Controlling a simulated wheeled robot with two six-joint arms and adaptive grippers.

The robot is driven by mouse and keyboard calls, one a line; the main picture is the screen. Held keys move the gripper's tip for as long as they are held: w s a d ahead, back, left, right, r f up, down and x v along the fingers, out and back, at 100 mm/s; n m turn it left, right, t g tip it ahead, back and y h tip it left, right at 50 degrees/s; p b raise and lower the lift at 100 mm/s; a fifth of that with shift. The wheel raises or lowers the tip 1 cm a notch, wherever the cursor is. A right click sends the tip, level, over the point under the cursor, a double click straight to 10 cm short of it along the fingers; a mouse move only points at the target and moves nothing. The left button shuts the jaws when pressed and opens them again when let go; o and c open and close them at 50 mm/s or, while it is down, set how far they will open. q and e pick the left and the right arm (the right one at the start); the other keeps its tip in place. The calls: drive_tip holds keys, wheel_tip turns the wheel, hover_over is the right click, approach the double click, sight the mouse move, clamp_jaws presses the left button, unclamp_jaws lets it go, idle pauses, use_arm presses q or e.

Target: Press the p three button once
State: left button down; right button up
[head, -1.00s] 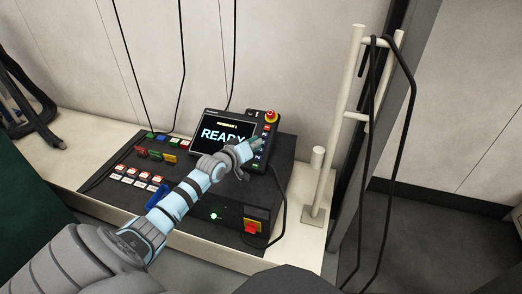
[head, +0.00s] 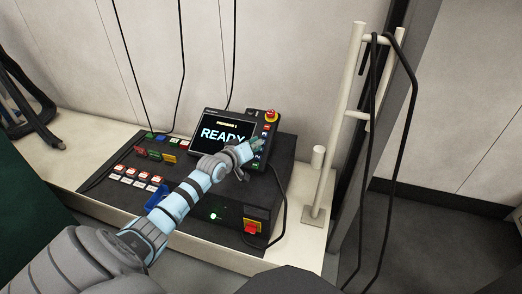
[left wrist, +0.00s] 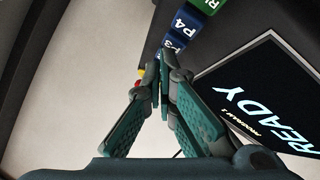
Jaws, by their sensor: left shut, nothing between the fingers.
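The teach pendant (head: 224,130) leans on the console, its screen reading READY. A column of buttons runs along its right side. In the left wrist view the blue P3 button (left wrist: 169,46) lies just beyond my fingertips, partly covered by them. The P4 button (left wrist: 178,23) is above it there. My left gripper (head: 259,143) is shut and empty, with its tips over the button column; in the left wrist view its tips (left wrist: 158,66) meet close to P3. I cannot tell whether they touch it. My right gripper is not in view.
A red emergency stop (head: 271,115) sits at the pendant's top right corner. A green button (left wrist: 207,4) is beyond P4. The console (head: 190,200) carries several coloured switches and a red switch on yellow (head: 251,227). A white post (head: 345,120) with hanging cables stands to the right.

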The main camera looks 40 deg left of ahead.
use_arm(q)
drive_tip(key=shift+w+f+b, duration=0.15)
drive_tip(key=shift+f+b, duration=0.25)
idle(0.3)
drive_tip(key=shift+s+r+p, duration=0.2)
drive_tip(key=shift+r+p, duration=0.4)
drive_tip(key=shift+p, duration=0.35)
drive_tip(key=shift+s+d+r+p, duration=0.15)
drive_tip(key=shift+r+p, duration=0.1)
drive_tip(key=shift+p, duration=0.2)
